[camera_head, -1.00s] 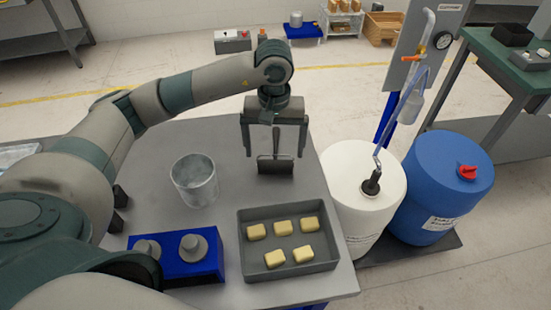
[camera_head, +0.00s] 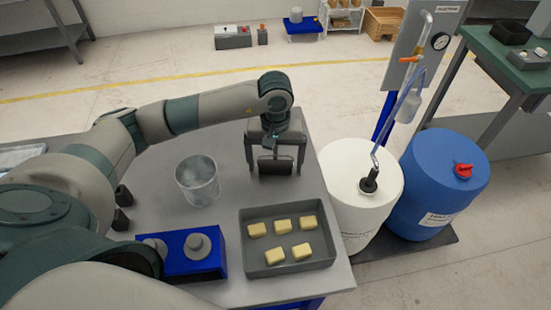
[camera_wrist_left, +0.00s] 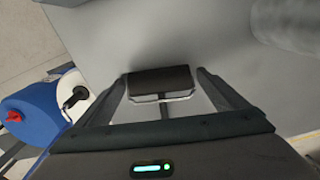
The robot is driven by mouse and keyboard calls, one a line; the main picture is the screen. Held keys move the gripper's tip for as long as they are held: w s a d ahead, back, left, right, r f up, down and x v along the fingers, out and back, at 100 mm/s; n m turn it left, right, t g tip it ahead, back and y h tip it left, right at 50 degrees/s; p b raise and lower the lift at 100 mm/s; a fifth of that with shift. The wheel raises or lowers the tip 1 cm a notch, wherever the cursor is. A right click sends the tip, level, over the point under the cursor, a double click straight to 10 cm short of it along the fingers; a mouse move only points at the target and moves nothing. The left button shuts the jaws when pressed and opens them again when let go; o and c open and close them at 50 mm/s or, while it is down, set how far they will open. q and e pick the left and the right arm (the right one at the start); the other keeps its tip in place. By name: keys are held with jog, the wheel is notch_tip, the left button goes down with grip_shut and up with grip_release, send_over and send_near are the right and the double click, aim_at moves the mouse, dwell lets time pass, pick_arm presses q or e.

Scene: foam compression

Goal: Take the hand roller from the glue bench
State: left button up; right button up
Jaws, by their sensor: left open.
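The hand roller (camera_head: 275,166) has a dark cylinder and stands on the grey glue bench (camera_head: 235,140) near its right edge. Its handle is mostly hidden behind my left gripper in the head view. My left gripper (camera_head: 274,170) points down over the roller with its fingers apart, one on each side. In the left wrist view the roller (camera_wrist_left: 160,82) lies between the open fingers, with its wire frame and part of the handle showing. I cannot tell whether a finger touches it. My right gripper is not in view.
A grey tray (camera_head: 327,258) with several yellow blocks and a blue box with knobs (camera_head: 207,262) lie nearer. White (camera_head: 345,205) and blue (camera_head: 448,180) drums stand beside the bench's right edge.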

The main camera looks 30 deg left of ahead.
pick_arm(q)
jog(key=c, duration=1.3)
jog(key=shift+r, duration=0.1)
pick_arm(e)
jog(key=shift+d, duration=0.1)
